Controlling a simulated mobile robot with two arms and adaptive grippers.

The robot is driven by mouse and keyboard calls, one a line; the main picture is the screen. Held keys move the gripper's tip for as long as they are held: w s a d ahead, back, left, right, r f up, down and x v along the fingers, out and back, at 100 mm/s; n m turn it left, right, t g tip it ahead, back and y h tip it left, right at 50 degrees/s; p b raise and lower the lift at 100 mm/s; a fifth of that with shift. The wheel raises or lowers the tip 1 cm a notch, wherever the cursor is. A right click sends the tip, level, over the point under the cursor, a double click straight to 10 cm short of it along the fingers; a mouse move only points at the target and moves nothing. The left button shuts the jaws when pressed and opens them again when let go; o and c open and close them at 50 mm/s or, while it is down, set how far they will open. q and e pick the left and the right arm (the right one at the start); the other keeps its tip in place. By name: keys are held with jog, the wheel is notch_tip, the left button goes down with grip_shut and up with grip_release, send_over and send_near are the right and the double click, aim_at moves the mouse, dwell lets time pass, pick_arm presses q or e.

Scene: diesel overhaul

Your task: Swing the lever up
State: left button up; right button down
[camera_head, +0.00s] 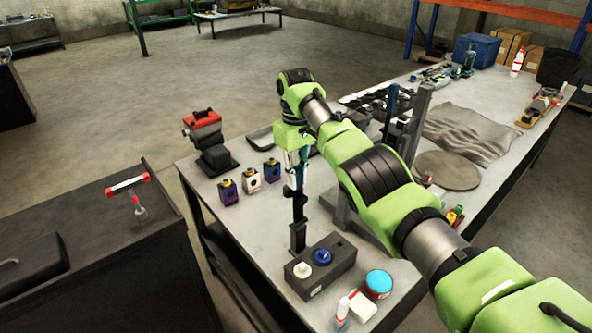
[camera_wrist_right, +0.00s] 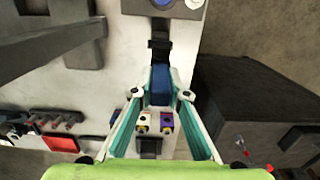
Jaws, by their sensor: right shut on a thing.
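My right gripper (camera_head: 297,178) points down over the near-left part of the workbench. In the right wrist view its teal-lined fingers (camera_wrist_right: 160,98) are shut on a blue handle (camera_wrist_right: 160,84). A dark bar (camera_wrist_right: 160,45) continues from this handle, and I take the two together as the lever. In the head view the dark lower part of the lever (camera_head: 298,235) stands about upright below the fingers, behind the knob box. The fingers partly hide the handle there. My left gripper is not in view.
A black box (camera_head: 338,270) with a white and a blue knob stands in front of the lever. A grey stand (camera_head: 345,212) is close on its right. Several small knob blocks (camera_head: 250,180) and a red-topped device (camera_head: 205,135) stand at the left. A dark cabinet (camera_head: 95,270) is beyond a gap.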

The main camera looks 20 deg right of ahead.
jog(key=shift+w+a+f, duration=0.1)
jog(key=shift+w+f, duration=0.05)
dwell(0.3)
jog(key=c, duration=2)
grip_release()
jog(key=shift+o, duration=0.2)
